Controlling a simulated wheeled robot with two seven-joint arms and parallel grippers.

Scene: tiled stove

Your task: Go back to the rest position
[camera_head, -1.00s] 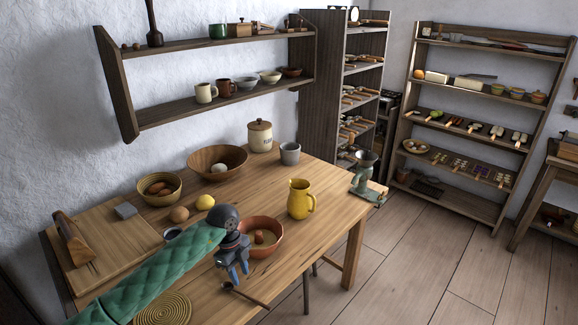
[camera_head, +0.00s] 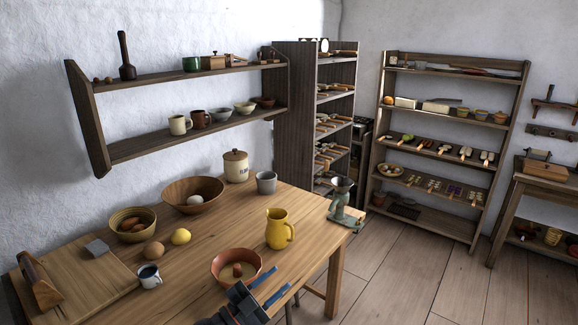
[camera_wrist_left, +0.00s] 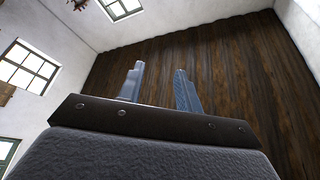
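My left gripper (camera_head: 268,292) shows at the bottom of the head view, in front of the terracotta bowl and near the table's front edge. Its two blue fingers are apart with nothing between them. In the left wrist view the gripper (camera_wrist_left: 158,88) is also open and empty, pointing up toward a dark wooden ceiling and windows. My right gripper is not in view.
A white-and-blue mug (camera_head: 149,277), a lemon (camera_head: 181,236), an egg-like item (camera_head: 154,250), bowls (camera_head: 193,204), a flour jar (camera_head: 236,167) and a grey cup (camera_head: 266,183) stand on the table. The floor (camera_head: 400,270) at right is clear.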

